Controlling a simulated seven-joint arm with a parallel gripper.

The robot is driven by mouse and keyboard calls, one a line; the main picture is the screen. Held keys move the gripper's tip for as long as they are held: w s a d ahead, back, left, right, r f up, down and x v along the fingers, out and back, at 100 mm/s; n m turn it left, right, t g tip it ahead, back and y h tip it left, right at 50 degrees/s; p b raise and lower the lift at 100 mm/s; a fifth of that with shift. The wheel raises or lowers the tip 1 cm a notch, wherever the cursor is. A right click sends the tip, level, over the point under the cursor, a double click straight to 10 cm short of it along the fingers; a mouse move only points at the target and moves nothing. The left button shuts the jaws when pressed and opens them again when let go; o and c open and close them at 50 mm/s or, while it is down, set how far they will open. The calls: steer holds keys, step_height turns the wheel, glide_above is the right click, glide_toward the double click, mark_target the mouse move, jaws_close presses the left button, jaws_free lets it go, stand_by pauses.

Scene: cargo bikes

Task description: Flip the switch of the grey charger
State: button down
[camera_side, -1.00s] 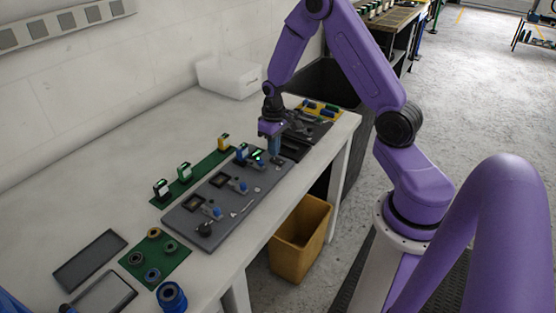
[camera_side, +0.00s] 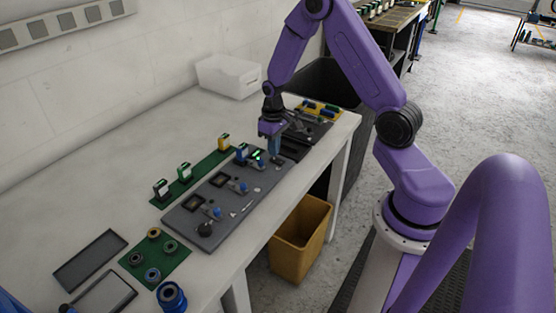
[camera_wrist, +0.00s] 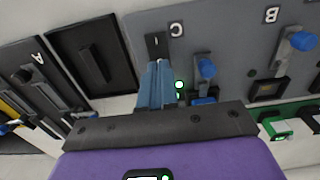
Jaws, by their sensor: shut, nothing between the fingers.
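The grey charger panel (camera_side: 227,212) lies on the white bench in the side view. In the wrist view its grey face (camera_wrist: 225,35) carries the labels B and C, blue-capped levers (camera_wrist: 205,68) and lit green lights. My gripper (camera_wrist: 157,68) is shut and empty, pointing down over the panel's far right end. Its blue-grey fingertips are right by a small black part (camera_wrist: 157,45), perhaps a switch, next to the label C. I cannot tell if they touch. My gripper (camera_side: 275,153) hides that end in the side view.
A dark panel (camera_wrist: 92,50) and one marked A (camera_wrist: 35,85) lie beside the grey one. A green strip with small upright modules (camera_side: 205,167) runs behind it. A green board with rings (camera_side: 155,255) is at the left. A yellow bin (camera_side: 300,240) stands below the bench edge.

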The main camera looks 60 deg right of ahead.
mark_target(274, 158)
steer(key=shift+f, duration=0.9)
stand_by(0.5)
steer(key=shift+r, duration=3.5)
